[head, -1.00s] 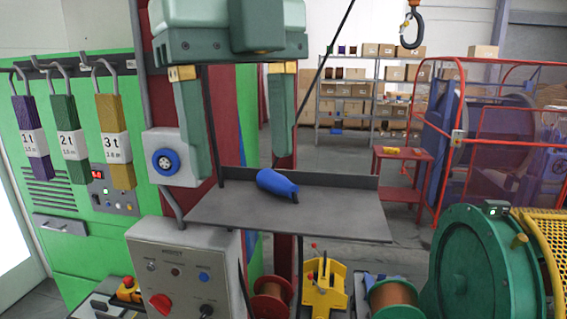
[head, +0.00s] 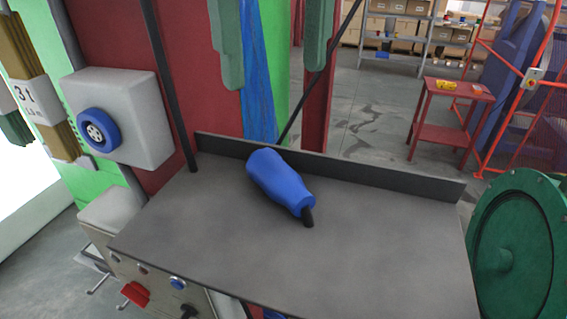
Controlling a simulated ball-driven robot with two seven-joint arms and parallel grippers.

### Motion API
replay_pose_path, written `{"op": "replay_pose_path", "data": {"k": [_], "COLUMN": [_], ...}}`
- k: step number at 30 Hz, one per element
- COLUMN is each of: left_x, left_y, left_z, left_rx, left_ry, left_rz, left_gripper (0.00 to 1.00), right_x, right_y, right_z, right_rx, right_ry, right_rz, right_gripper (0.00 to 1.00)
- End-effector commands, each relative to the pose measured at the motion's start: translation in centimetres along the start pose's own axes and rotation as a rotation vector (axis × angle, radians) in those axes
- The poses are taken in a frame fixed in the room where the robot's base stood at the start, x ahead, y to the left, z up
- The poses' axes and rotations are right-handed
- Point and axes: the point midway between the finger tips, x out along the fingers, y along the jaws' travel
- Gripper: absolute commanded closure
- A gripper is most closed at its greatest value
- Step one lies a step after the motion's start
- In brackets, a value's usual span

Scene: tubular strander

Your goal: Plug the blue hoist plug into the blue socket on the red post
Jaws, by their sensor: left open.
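The blue hoist plug (head: 277,181) lies on its side on a grey shelf (head: 380,240). Its dark narrow end points to the lower right, its wide end to the upper left. The blue socket (head: 98,130) is a round ring on a light grey box (head: 140,115), on the red post (head: 190,60) at the left. My left gripper (head: 274,79) is open and empty. Its two green fingers hang down at the top, above and beyond the plug in the picture, apart from it. Its body is cut off by the top edge. My right gripper is not in view.
A dark upright rod (head: 168,90) stands between socket and plug. A thin dark line (head: 340,45) runs slanting behind the right finger. The shelf has a raised back edge (head: 400,180). A green wheel (head: 520,240) is at the right. The shelf around the plug is clear.

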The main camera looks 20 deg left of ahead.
Motion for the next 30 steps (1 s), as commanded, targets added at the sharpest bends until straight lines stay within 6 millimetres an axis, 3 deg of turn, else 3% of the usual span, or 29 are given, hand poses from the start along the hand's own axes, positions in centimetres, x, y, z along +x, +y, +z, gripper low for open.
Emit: {"op": "replay_pose_path", "data": {"k": [3,9,15,24,30], "left_x": [3.2,6.6,8.1,12.3,12.6], "left_y": [0.1,0.0,0.1,0.3,0.3], "left_z": [0.0,0.0,-0.2,-0.7,-0.7], "left_rx": [0.002,0.001,0.002,0.000,-0.001], "left_ry": [0.001,0.000,0.001,0.001,0.001], "left_rz": [0.005,0.002,0.003,0.001,-0.002], "left_gripper": [0.39,0.39,0.39,0.39,0.39], "right_x": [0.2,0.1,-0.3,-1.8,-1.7], "right_y": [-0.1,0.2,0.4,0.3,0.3], "right_z": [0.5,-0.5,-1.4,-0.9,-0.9], "right_rx": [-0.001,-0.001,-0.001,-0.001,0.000], "right_ry": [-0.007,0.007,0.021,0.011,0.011], "right_rz": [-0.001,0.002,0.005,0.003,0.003], "right_gripper": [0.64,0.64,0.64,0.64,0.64]}}
